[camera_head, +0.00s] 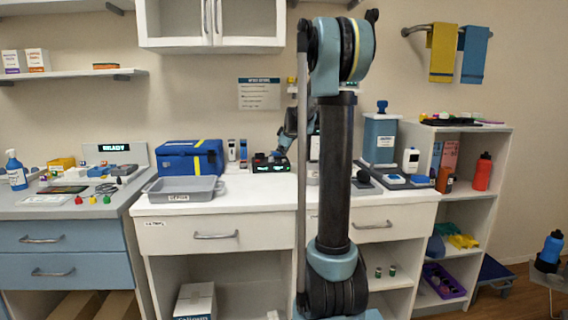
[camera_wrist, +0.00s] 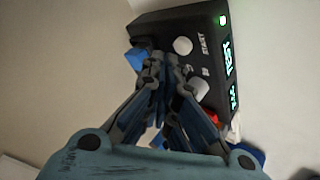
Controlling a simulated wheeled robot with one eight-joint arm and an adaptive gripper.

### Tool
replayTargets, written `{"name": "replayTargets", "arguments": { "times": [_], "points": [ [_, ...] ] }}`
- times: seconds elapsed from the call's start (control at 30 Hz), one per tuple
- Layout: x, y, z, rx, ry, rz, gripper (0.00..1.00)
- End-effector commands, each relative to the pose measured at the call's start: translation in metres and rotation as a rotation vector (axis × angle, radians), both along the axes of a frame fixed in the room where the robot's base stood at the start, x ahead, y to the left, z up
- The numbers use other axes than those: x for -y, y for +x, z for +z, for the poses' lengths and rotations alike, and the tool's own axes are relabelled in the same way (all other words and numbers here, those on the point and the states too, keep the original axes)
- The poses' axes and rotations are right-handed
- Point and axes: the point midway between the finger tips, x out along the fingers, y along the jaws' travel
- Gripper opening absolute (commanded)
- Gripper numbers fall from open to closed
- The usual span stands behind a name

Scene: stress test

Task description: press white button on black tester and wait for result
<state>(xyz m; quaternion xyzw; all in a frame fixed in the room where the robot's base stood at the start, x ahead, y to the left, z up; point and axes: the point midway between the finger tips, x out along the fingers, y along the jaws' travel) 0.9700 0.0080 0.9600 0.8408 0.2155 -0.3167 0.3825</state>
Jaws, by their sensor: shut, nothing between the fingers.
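The black tester (camera_head: 270,163) stands on the white counter, behind the front edge; it fills the upper right of the wrist view (camera_wrist: 208,50). On its face are a round white button (camera_wrist: 183,46) beside lettering that looks like START, a second white knob (camera_wrist: 198,88), a blue piece (camera_wrist: 136,60) and a red one (camera_wrist: 210,117). Its display (camera_wrist: 229,65) shows green text, only partly readable. My gripper (camera_wrist: 164,62) is shut and empty, its fingertips just below the upper white button. I cannot tell whether they touch the tester. In the head view my arm partly hides this area.
A blue case (camera_head: 188,158) and grey tray (camera_head: 185,196) stand left of the tester. A blue dispenser (camera_head: 380,138) and small devices stand right of my arm. A notice (camera_head: 259,93) hangs on the wall. Free counter lies in front of the tester.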

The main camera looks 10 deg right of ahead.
Motion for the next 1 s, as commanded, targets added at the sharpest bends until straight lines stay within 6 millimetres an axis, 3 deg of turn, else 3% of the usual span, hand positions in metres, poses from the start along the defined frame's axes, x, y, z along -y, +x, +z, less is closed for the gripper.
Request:
{"name": "replayTargets", "arguments": {
  "times": [0.43,1.0],
  "points": [
    [0.0,0.0,0.005,0.0,0.0,0.0,0.0],
    [0.0,0.0,0.048,0.0,0.0,0.0,0.0]
  ]
}}
